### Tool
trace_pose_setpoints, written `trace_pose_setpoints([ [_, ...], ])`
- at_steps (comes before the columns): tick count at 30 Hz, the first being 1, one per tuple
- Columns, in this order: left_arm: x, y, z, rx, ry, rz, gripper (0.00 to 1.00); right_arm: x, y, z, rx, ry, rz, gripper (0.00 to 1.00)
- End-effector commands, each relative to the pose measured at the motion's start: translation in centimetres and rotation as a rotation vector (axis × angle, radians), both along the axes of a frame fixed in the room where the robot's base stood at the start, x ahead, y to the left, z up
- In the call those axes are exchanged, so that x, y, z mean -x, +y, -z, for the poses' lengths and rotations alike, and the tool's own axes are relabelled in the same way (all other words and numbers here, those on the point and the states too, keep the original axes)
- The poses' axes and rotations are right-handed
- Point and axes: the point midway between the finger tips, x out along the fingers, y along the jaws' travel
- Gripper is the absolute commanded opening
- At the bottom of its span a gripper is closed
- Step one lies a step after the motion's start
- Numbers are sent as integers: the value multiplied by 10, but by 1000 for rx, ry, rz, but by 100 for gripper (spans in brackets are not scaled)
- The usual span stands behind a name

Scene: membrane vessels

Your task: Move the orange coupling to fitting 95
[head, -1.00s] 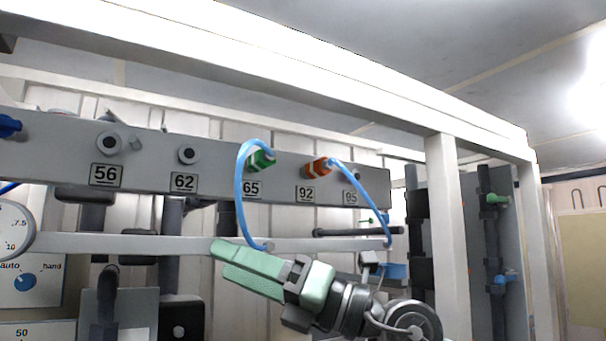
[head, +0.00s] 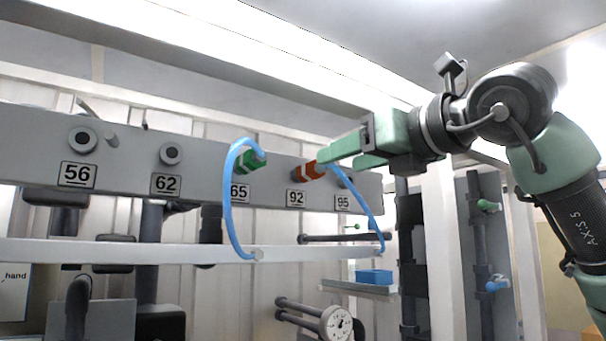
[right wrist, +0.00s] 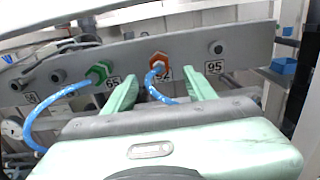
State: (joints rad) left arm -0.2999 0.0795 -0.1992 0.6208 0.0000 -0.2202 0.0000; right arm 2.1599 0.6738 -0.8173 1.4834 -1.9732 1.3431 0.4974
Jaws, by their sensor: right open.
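The orange coupling (head: 309,171) sits on fitting 92 of the grey rail, with a blue hose (head: 371,210) looping down from it. It also shows in the right wrist view (right wrist: 158,62). Fitting 95 (right wrist: 216,48) is bare in the right wrist view; in the head view my gripper partly covers it, above its label 95 (head: 343,203). My right gripper (head: 340,157) is open, its fingers pointing at the rail close to the coupling. In the right wrist view the coupling lies between and beyond the fingertips (right wrist: 163,84); I see no grip. My left gripper is out of view.
A green coupling (head: 250,161) with its own blue hose sits on fitting 65, left of the orange one. Fittings 62 (head: 171,154) and 56 (head: 82,140) are bare. A white horizontal bar (head: 130,251) runs below the rail. A white post (head: 438,250) stands at the right.

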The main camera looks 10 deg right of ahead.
Motion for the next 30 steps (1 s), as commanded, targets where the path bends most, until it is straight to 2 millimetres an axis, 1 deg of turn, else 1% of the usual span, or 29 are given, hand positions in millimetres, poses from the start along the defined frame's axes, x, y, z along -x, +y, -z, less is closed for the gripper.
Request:
trace_pose_setpoints([
  [5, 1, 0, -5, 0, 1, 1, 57, -9, 3, -1, 1, 2, -1, 55],
  [8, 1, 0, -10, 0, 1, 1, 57, -19, 8, -1, 1, 3, -2, 55],
  [14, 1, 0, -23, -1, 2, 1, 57, -47, 18, -2, 0, 4, -3, 55],
  [21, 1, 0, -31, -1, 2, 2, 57, -74, 28, -1, 0, 3, -3, 55],
  [25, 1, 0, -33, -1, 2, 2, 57, -81, 30, -1, 0, 1, -2, 55],
  [30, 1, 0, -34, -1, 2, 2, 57, -85, 32, 0, 0, 0, -2, 55],
])
